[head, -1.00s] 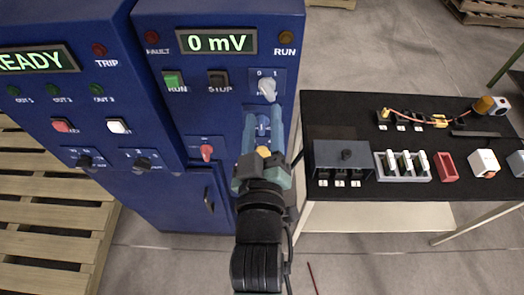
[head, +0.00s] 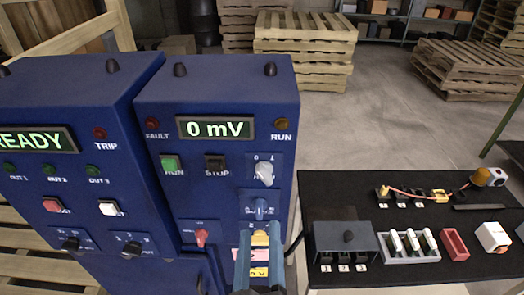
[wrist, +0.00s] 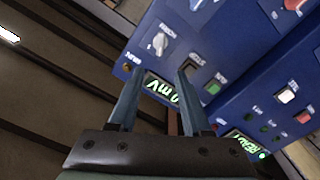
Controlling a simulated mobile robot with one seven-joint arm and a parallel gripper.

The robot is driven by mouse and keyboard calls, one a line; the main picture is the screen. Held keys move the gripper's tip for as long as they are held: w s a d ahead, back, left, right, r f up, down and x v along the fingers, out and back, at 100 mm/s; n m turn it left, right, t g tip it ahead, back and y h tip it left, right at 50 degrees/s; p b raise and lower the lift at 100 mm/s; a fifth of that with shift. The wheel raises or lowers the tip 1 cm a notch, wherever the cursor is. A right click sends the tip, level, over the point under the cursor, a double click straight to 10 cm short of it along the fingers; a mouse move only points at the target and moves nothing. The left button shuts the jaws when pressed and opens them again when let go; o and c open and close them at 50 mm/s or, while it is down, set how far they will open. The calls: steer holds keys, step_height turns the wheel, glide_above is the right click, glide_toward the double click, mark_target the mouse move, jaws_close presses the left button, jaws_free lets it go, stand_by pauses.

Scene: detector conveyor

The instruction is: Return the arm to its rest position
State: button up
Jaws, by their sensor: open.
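My gripper (head: 259,262) shows at the bottom of the head view, in front of the lower part of the right blue cabinet (head: 218,110). Its two blue-grey fingers stand apart with nothing held between them. In the wrist view my gripper (wrist: 155,95) is also open. The lit 0 mV display (wrist: 161,88) shows partly behind its fingers, and the cabinet face (wrist: 240,50) fills the upper right. My arm behind the gripper is mostly below the head view's edge.
The left blue cabinet (head: 70,135) reads READY. A black table (head: 400,205) at right bears a grey box (head: 345,243), a rack of white-topped modules (head: 408,244), a red bin (head: 454,244) and a white block (head: 492,236). Pallets (head: 305,40) stand behind; the floor between is clear.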

steer(key=w+r+m+t, duration=0.2)
steer(key=r+t, duration=0.1)
steer(key=r, duration=0.8)
steer(key=w+r+m+t, duration=0.2)
steer(key=r, duration=0.9)
steer(key=s+r+m+t, duration=0.1)
steer(key=s+r+t, duration=0.1)
steer(key=r, duration=0.7)
steer(key=s+r+m+t, duration=0.1)
steer(key=s+r+t, duration=0.1)
steer(key=r, duration=0.7)
steer(key=shift+s+d, duration=0.4)
steer(key=shift+s, duration=0.25)
